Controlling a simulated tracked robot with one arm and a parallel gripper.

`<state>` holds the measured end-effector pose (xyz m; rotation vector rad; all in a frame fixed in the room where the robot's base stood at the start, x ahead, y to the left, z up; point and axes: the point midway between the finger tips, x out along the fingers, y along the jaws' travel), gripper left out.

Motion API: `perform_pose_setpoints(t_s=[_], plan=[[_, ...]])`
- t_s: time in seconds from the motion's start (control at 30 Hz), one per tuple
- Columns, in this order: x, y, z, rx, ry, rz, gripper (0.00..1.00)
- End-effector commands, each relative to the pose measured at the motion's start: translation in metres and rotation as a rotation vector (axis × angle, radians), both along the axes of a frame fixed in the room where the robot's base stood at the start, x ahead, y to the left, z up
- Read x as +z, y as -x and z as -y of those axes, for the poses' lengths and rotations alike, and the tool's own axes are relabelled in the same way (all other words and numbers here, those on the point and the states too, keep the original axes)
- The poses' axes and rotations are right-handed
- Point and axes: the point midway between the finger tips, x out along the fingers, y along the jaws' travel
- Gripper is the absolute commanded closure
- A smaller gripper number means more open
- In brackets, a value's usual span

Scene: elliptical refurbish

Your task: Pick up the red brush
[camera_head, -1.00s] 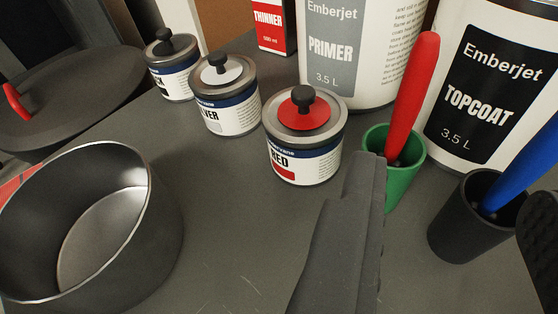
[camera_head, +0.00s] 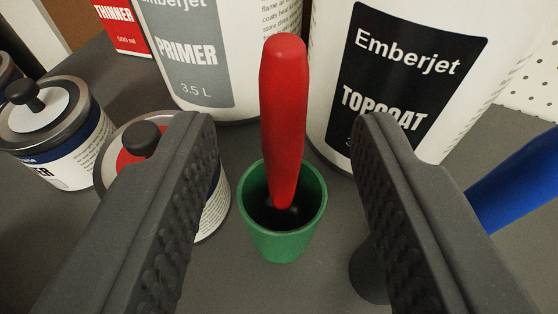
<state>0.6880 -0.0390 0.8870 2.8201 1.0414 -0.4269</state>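The red brush (camera_head: 283,120) stands nearly upright, handle up, in a green cup (camera_head: 284,240) on the grey table. Its lower end is hidden inside the cup. My gripper (camera_head: 281,135) is open and empty, with one dark finger to the left of the brush and one to the right. In the picture the red handle shows between the two fingers, with a gap on each side. I cannot tell how far beyond the fingertips the brush stands.
White Primer (camera_head: 190,55) and Topcoat (camera_head: 400,80) containers stand behind.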

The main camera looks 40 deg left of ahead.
Motion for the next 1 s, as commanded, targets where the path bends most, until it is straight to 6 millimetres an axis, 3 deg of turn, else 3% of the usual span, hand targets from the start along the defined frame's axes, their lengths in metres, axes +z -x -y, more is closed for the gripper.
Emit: perform_pose_setpoints(t_s=[0.27, 0.6, 0.73, 0.77, 1.0], plan=[[-0.007, -0.025, -0.025, 0.004, -0.003, -0.001, 0.60], [-0.008, -0.030, -0.027, 0.000, -0.002, -0.001, 0.60], [-0.008, -0.030, -0.027, 0.000, -0.002, -0.001, 0.96], [-0.008, -0.030, -0.027, -0.001, -0.002, 0.000, 1.00], [-0.008, -0.030, -0.027, -0.001, -0.002, 0.000, 1.00]])
